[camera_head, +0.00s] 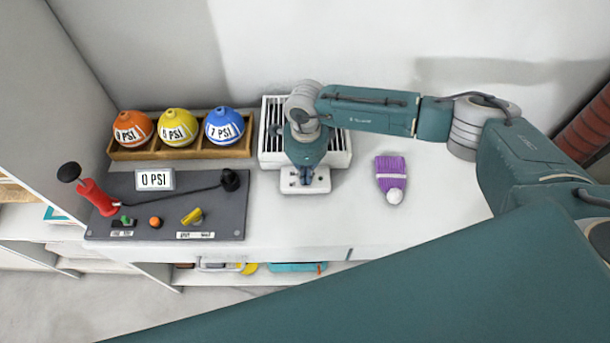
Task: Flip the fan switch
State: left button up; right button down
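A white slatted box that looks like the fan (272,146) stands on the white counter against the back wall. A small white plate (319,187) juts from its front, over the counter. My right gripper (306,178) reaches down over this plate and hides its middle. The switch itself is hidden or too small to make out. I cannot tell whether the fingers touch the plate or are open or shut. The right arm comes in from the right and hides part of the fan's top. My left gripper is not in view.

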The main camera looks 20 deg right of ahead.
jog(key=shift+s, duration=0.1)
jog(key=shift+r+p, duration=2.05)
jog(key=shift+r, duration=1.35)
